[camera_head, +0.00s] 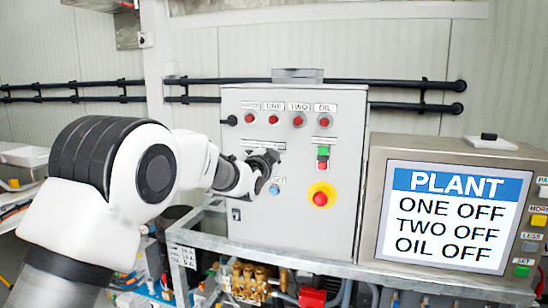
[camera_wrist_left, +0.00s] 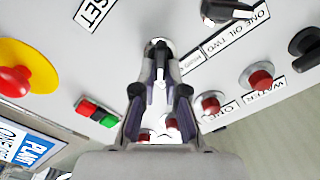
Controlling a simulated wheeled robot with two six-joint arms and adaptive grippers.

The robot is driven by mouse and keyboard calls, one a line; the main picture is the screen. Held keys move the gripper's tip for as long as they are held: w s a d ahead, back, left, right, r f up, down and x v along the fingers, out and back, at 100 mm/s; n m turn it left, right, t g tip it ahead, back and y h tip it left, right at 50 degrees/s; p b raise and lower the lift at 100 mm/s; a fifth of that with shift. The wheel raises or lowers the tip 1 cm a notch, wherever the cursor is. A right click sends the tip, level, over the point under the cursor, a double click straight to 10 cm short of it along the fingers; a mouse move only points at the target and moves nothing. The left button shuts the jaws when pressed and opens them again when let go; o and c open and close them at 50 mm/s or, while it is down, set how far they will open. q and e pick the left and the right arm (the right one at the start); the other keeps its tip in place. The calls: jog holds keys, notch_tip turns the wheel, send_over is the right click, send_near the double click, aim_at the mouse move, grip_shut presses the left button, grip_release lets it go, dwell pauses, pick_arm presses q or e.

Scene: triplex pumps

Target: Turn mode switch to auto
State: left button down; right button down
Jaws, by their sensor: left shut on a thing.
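The mode switch (camera_wrist_left: 157,44) is a small knob on the grey control panel (camera_head: 245,215). In the left wrist view it sits between the tips of my left gripper (camera_wrist_left: 160,70), which are shut on it. Its pointer is mostly hidden, so its setting cannot be read. A label strip beside it is partly covered by a finger. In the head view my left gripper (camera_head: 265,163) touches the panel face below the row of red lamps (camera_head: 274,119) and hides the switch. My right gripper is out of view.
A black selector (camera_wrist_left: 225,11) sits near the held switch. A red-green button pair (camera_head: 322,157), a blue button (camera_head: 274,190) and a yellow-ringed red stop button (camera_head: 321,195) are close by. The plant screen (camera_head: 455,220) at right reads ONE OFF, TWO OFF, OIL OFF.

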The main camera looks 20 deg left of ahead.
pick_arm(q)
jog(key=c, duration=1.2)
grip_release()
jog(key=s, duration=1.2)
jog(key=shift+a+f, duration=0.1)
jog(key=shift+a, duration=0.05)
jog(key=shift+w, duration=0.1)
jog(key=shift+f, duration=0.1)
